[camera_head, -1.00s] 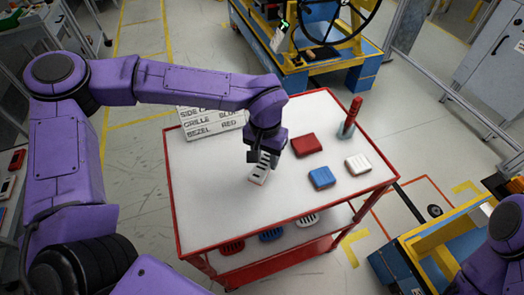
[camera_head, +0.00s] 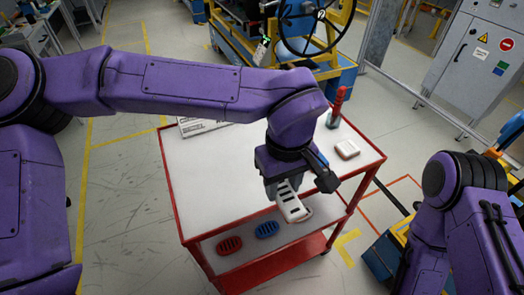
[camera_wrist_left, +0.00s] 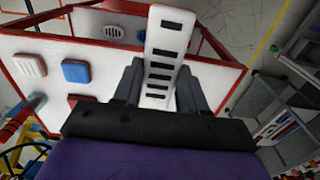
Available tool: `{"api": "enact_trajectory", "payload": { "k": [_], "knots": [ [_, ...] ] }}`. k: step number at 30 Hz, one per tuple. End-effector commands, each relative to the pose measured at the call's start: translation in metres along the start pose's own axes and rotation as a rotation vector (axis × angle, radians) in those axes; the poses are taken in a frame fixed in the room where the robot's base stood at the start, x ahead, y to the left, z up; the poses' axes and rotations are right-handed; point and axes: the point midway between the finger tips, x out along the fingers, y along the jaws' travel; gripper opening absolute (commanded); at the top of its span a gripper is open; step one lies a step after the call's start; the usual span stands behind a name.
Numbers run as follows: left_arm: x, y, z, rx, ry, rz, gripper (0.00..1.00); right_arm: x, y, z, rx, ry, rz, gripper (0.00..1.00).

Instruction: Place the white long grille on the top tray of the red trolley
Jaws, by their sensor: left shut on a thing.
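My left gripper (camera_head: 284,184) is shut on the white long grille (camera_head: 292,204), which has a row of dark slots. In the head view the grille hangs tilted at the near edge of the red trolley (camera_head: 165,165), in front of its white top tray (camera_head: 205,185). In the left wrist view the grille (camera_wrist_left: 163,45) stands out from between the two fingers (camera_wrist_left: 158,85). Whether it touches the tray cannot be told. My right arm is at the right, its gripper out of view.
A blue block (camera_wrist_left: 76,71) shows in the left wrist view. The lower shelf holds a red vent (camera_head: 229,245) and a blue vent (camera_head: 267,229). The tray's left is clear.

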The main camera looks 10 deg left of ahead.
Motion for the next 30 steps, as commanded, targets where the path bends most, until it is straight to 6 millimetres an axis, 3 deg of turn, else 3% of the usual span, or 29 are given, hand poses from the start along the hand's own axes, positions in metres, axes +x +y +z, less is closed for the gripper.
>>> {"api": "enact_trajectory", "payload": {
  "k": [2,10,15,23,27,30],
  "knots": [
    [0.002,-0.001,-0.008,-0.018,-0.005,-0.003,0.01,-0.003,0.000,-0.002,0.000,0.000,0.000,0.57],
    [0.035,-0.034,-0.081,-0.025,-0.011,-0.006,0.01,-0.025,0.002,-0.011,0.000,0.002,-0.001,0.57],
    [0.073,-0.047,-0.108,-0.020,-0.009,-0.006,0.01,-0.032,0.003,-0.013,0.000,0.001,-0.001,0.57],
    [0.099,-0.056,-0.127,-0.018,-0.007,-0.005,0.01,-0.036,0.003,-0.015,0.000,0.001,-0.001,0.57],
    [0.125,-0.057,-0.127,-0.017,-0.009,-0.007,0.01,-0.039,0.003,-0.016,0.000,0.001,-0.001,0.57],
    [0.131,-0.056,-0.128,-0.017,-0.005,-0.003,0.01,-0.039,0.003,-0.016,0.000,0.001,-0.001,0.57]
  ]
}}
